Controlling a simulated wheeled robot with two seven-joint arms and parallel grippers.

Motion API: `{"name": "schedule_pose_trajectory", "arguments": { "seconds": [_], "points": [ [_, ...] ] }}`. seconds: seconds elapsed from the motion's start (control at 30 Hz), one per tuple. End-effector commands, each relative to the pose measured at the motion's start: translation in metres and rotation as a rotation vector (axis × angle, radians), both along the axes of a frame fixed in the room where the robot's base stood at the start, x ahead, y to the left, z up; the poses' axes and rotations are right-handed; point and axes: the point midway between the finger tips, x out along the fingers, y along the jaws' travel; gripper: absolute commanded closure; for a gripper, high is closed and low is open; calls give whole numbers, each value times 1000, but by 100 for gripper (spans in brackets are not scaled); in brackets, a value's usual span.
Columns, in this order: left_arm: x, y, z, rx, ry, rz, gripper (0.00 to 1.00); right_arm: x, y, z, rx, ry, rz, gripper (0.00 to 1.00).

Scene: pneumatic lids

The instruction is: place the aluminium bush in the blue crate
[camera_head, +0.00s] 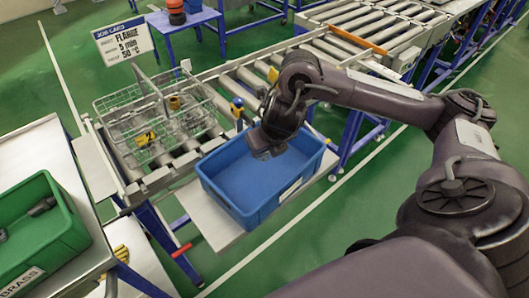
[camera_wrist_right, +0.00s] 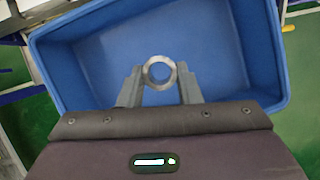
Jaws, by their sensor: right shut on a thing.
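The aluminium bush (camera_wrist_right: 159,62) shows in the right wrist view as a silvery ring, end on to the camera. My right gripper (camera_wrist_right: 160,83) is shut on it, with one finger on each side. In the head view my right gripper (camera_head: 268,152) is over the blue crate (camera_head: 249,212), towards its far side, and hides the bush. The crate also fills much of the right wrist view (camera_wrist_right: 90,65), behind the bush; its visible floor is bare. The gap between bush and crate floor cannot be told. My left gripper is out of view.
A wire basket (camera_head: 150,125) with parts stands on the roller conveyor left of the crate, with a flange sign (camera_head: 124,45) behind it. A green crate (camera_head: 50,235) labelled brass, holding dark parts, is at the far left. The blue crate sits on a grey shelf (camera_head: 213,222).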

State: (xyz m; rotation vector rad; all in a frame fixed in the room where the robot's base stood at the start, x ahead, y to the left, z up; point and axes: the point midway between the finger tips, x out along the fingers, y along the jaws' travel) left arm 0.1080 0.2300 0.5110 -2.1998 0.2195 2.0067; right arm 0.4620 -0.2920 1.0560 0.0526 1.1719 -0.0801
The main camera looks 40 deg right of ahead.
Motion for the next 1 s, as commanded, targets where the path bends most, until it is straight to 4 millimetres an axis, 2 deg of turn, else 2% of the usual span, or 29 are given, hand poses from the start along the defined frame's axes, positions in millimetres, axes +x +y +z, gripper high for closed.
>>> {"name": "schedule_pose_trajectory", "arguments": {
  "seconds": [0.03,0.1,0.37,0.6,0.97,1.0],
  "points": [
    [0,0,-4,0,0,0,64,-1,0,-15,0,6,-2,92],
    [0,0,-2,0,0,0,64,-1,-1,-26,-1,5,-3,92],
    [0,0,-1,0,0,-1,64,0,0,-50,0,2,-1,92],
    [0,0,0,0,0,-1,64,0,0,-83,0,2,-2,92],
    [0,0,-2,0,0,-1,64,0,0,-88,-1,-1,0,92],
    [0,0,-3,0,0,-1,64,0,0,-89,-1,-1,0,68]
  ]
}}
